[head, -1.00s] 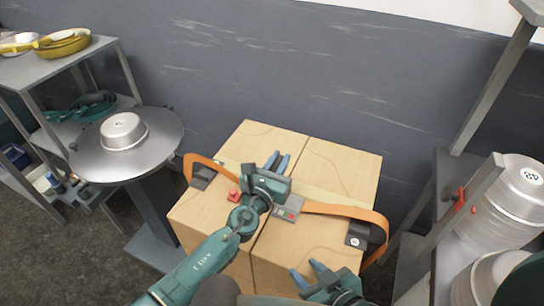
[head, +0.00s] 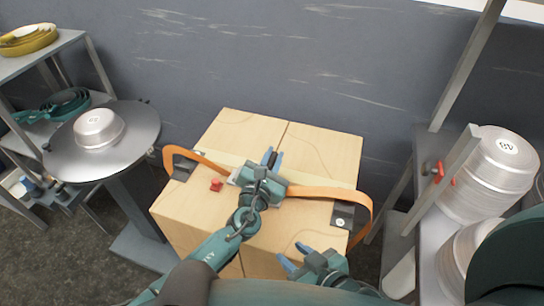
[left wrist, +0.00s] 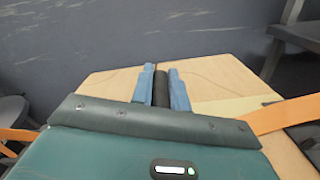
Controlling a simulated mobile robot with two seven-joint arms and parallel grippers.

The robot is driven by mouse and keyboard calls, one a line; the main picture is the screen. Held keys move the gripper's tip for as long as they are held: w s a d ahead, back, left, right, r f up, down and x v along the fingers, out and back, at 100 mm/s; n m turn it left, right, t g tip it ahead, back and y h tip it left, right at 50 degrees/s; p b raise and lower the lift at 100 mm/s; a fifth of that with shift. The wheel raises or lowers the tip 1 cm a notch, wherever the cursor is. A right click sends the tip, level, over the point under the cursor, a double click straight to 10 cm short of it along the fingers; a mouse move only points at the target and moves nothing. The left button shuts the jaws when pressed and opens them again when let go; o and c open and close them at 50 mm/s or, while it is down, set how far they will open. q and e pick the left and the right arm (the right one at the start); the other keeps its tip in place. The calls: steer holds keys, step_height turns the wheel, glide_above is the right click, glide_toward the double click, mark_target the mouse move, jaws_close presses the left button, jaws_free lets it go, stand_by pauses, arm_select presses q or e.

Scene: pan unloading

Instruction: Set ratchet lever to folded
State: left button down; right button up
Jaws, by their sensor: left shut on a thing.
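An orange strap (head: 312,192) runs across the top of a pair of wooden boxes (head: 325,147). The ratchet is mostly hidden under my left gripper (head: 271,158); only a small pale edge shows to its left. In the left wrist view, the blue fingers of my left gripper (left wrist: 161,90) are closed on a dark bar, the ratchet lever (left wrist: 161,88), which points toward the wall. My right gripper (head: 295,254) has its blue fingers spread apart, with nothing visible between them, over the front right of the boxes.
A small red piece (head: 216,184) lies on the left box. A round metal stand (head: 70,165) with an upturned pan (head: 98,128) is at left. Shelves with pans stand at far left and right. A grey wall (head: 260,60) is behind the boxes.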

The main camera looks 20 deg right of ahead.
arm_select(q)
steer(key=c, duration=1.4)
jaws_free()
steer(key=shift+o, duration=0.2)
steer(key=p+v, duration=0.2)
steer(key=v, duration=1.1)
steer(key=shift+s+a, duration=0.1)
